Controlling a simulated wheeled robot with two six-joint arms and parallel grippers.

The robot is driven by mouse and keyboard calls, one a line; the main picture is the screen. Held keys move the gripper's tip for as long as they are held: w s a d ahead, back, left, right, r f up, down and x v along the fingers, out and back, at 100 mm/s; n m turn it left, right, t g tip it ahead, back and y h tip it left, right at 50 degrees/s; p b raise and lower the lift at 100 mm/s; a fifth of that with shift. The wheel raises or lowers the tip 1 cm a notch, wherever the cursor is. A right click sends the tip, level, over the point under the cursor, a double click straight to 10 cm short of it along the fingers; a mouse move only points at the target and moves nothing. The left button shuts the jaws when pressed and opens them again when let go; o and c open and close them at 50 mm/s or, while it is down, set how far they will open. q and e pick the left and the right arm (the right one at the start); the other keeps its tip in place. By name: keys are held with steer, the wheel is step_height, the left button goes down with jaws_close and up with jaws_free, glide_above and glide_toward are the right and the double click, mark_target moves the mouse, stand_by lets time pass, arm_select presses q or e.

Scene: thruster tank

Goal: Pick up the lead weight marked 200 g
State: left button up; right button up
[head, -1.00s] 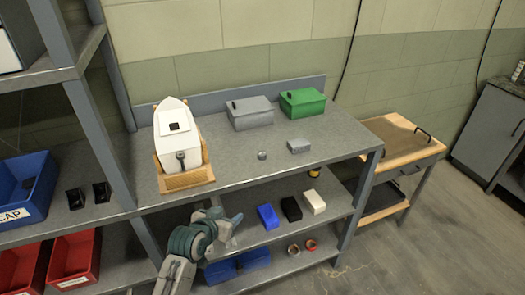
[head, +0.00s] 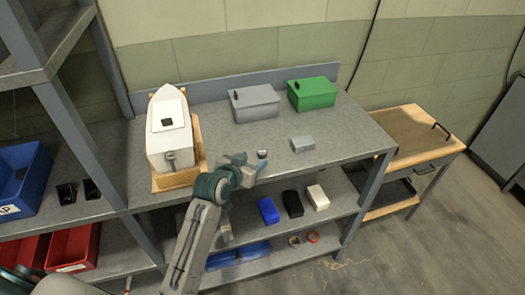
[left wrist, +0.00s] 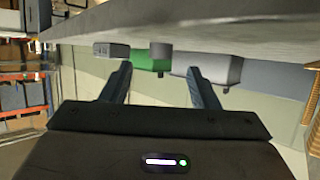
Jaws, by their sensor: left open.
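Two small grey weights are on the workbench top in the head view: a short round one (head: 262,154) and a larger block-shaped one (head: 302,144). I cannot read a marking on either. My left gripper (head: 249,163) is open and empty, at the bench's front part, close in front of the round weight. In the left wrist view, which is upside down, the round weight (left wrist: 161,50) appears between the two open fingers (left wrist: 158,76), beyond their tips and apart from them. The block (left wrist: 110,51) is to its left. My right gripper is not in view.
A grey box (head: 255,103) and a green box (head: 313,93) stand at the back of the bench (head: 345,130). A white boat model (head: 168,130) on a wooden stand is at the left. Blue, black and white blocks lie on the shelf below. The bench's right end is clear.

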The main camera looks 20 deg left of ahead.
mark_target(261, 153)
arm_select(q)
steer(key=shift+w+f, duration=0.1)
steer(key=shift+w, duration=0.3)
steer(key=shift+w+d+p, duration=0.15)
steer(key=shift+w+p, duration=0.2)
steer(key=p+x, duration=0.2)
steer(key=x, duration=0.1)
steer(key=shift+w, duration=0.45)
steer(key=shift+w+d+f, duration=0.1)
steer(key=shift+w+f, duration=0.2)
steer(key=shift+c, duration=0.2)
steer(key=shift+s, duration=0.1)
steer(key=c, duration=1.1)
steer(key=shift+c, duration=0.2)
steer(key=shift+r, duration=0.15)
